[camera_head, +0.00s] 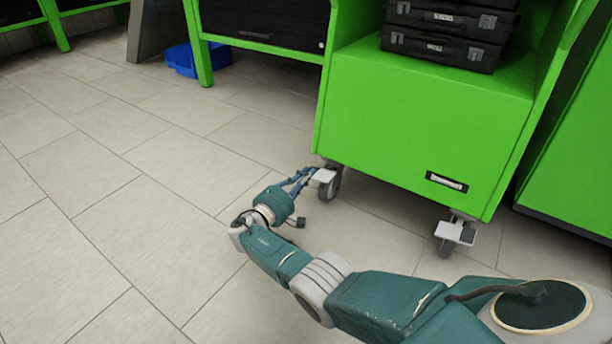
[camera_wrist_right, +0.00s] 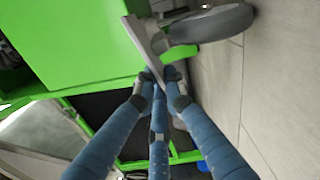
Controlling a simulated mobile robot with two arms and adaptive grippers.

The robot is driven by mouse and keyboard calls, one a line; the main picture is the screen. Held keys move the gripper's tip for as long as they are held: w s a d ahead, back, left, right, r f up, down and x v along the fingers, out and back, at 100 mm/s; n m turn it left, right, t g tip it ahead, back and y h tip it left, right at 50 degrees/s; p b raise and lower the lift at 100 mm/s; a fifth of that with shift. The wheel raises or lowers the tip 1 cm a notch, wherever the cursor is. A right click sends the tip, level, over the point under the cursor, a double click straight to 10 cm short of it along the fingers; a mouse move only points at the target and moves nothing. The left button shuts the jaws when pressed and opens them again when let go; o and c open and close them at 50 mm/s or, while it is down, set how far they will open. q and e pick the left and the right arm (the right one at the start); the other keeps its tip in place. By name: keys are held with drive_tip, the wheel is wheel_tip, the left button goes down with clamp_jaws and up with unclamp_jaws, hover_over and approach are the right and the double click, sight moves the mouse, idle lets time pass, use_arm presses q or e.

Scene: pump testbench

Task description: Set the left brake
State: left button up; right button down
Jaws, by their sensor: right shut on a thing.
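The left brake (camera_head: 324,175) is a light grey plate on the left caster (camera_head: 331,188) under the green cart (camera_head: 420,120). In the right wrist view the brake (camera_wrist_right: 147,38) shows as a flat grey lever next to the grey wheel (camera_wrist_right: 212,24). My right gripper (camera_head: 308,172) has blue fingers and reaches the brake from the left, low above the floor. Its fingertips (camera_wrist_right: 162,77) are drawn together at the end of the lever, shut on it. The exact contact is partly hidden by the fingers. My left gripper is not in view.
A right caster with its own light plate (camera_head: 455,232) stands under the cart's right corner. Black cases (camera_head: 445,45) sit on the cart's shelf. A blue bin (camera_head: 196,58) lies under the green bench at the back. The tiled floor (camera_head: 110,200) on the left is clear.

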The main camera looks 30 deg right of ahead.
drive_tip(key=c, duration=1.8)
unclamp_jaws()
drive_tip(key=shift+a, duration=0.1)
drive_tip(key=v, duration=0.7)
drive_tip(key=shift+s+a, duration=0.15)
drive_tip(key=shift+a, duration=0.05)
drive_tip(key=shift+f, duration=0.1)
